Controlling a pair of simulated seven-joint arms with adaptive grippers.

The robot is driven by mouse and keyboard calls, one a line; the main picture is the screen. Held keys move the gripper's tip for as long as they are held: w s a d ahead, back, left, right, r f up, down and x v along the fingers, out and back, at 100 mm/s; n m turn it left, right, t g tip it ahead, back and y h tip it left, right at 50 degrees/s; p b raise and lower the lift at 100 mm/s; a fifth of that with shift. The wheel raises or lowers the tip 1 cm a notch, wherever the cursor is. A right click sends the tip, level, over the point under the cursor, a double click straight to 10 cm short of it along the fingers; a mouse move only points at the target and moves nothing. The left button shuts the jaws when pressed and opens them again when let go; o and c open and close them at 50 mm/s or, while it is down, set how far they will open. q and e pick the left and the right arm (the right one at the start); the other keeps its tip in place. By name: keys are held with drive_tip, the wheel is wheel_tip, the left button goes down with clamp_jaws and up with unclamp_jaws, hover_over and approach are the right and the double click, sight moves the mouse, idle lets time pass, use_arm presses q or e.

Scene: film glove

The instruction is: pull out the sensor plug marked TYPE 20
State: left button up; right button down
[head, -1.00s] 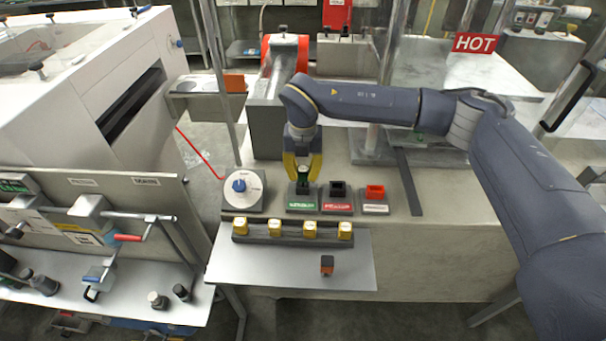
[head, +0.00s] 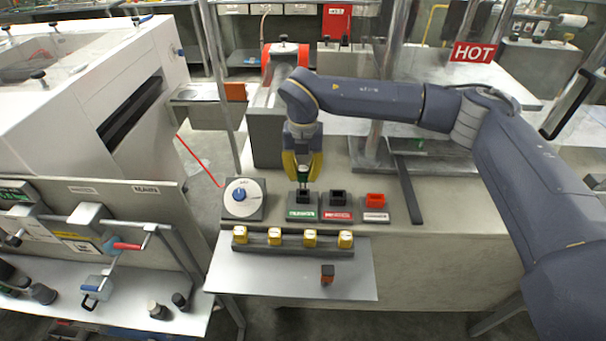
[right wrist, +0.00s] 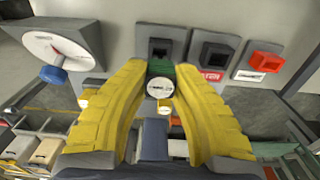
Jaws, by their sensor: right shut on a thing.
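My right gripper (head: 302,180) is shut on a green plug (head: 303,176) above the black socket (head: 303,197) on the base with a green label. In the right wrist view, the plug (right wrist: 160,72) sits between the yellow fingers. Its round white face bears small print that I cannot read, so I cannot confirm TYPE 20. In that view the socket (right wrist: 160,48) behind it shows a dark opening. The plug appears raised from the socket, though its lower end is hard to make out. My left gripper is not in view.
To the right stand a black socket (head: 338,198) with a red label and a red socket (head: 375,200). A dial box (head: 242,199) stands left. A rack (head: 270,240) of several yellow-topped pieces is in front. An orange-and-black block (head: 327,274) lies on the metal shelf (head: 245,275).

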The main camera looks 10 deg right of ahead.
sight(303, 169)
drive_tip(key=shift+r, duration=0.3)
drive_tip(key=shift+r, duration=1.4)
